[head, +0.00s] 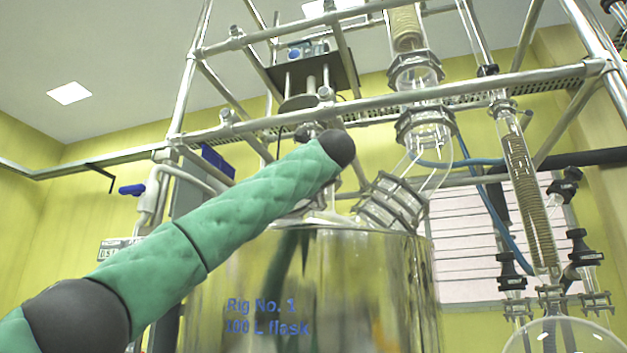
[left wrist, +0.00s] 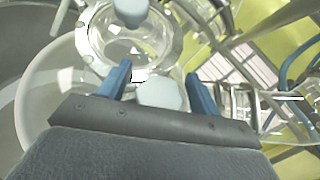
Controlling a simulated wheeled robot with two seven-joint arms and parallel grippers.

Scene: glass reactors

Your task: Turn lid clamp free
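A pale grey, faceted knob (left wrist: 160,93), which looks like the lid clamp, shows in the left wrist view between the two blue fingers of my left gripper (left wrist: 158,72). The fingers stand apart, one on each side of the knob; I cannot tell whether either touches it. Just beyond is a glass lid port with a clear ring (left wrist: 128,45) and a second grey knob (left wrist: 130,11). In the head view my green left arm reaches up over the shiny steel vessel (head: 385,290) marked "Rig No. 1"; the gripper is hidden behind the arm there. My right gripper is not in view.
A metal tube frame (head: 400,103) crosses above the vessel. Glass joints (head: 395,203) and a column (head: 425,125) rise from the lid's right side. Blue hoses (head: 490,205) hang behind. A round glass flask (head: 565,338) stands at lower right.

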